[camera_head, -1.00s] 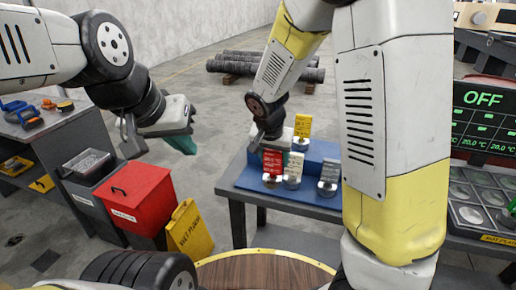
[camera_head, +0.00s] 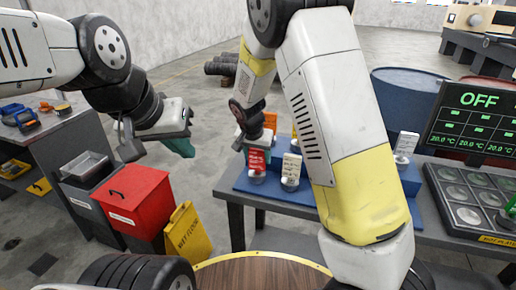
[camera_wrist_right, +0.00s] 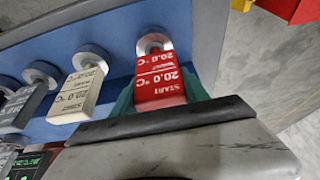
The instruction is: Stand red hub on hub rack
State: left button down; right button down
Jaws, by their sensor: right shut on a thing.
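The red hub (camera_head: 257,160) is a red label block on a round silver foot, near the front left of the blue rack (camera_head: 303,196). My right gripper (camera_head: 256,147) is shut on it. In the right wrist view the red hub (camera_wrist_right: 160,82) sits between the green fingertips, its foot over the blue surface; I cannot tell whether it touches. A white hub (camera_head: 291,168) stands just right of it, and a grey hub (camera_wrist_right: 24,105) shows beyond that in the wrist view. My left gripper (camera_head: 155,147) hangs open and empty over the floor at left.
An orange label (camera_head: 269,121) shows behind my right gripper. My right arm hides the rack's middle. Another white label (camera_head: 406,144) stands at right, with a blue barrel (camera_head: 403,92) behind. The OFF panel (camera_head: 480,115), red bin (camera_head: 135,205) and yellow sign (camera_head: 188,232) flank the table.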

jog(key=c, duration=0.6)
grip_release()
jog(key=shift+f, duration=0.1)
jog(key=v, duration=1.1)
jog(key=s+d+r+n+y, duration=0.1)
jog(key=s+d+r, duration=0.2)
jog(key=s+d, duration=0.2)
jog(key=s+d+r+n+t+y, duration=0.1)
jog(key=s+d+r, duration=0.3)
jog(key=s, duration=0.6)
jog(key=s+d+r+n+t+y, duration=0.1)
jog(key=s+d+r+n, duration=0.1)
jog(key=s+d+r, duration=0.2)
jog(key=shift+s+d+r+y, duration=0.1)
jog(key=shift+s+d, duration=0.25)
jog(key=shift+s, duration=0.45)
jog(key=shift+s+d+f+y, duration=0.1)
jog(key=shift+s+d, duration=0.3)
jog(key=shift+s, duration=0.4)
jog(key=shift+s+d+r+y, duration=0.1)
jog(key=shift+s+d, duration=0.25)
jog(key=shift+s, duration=0.45)
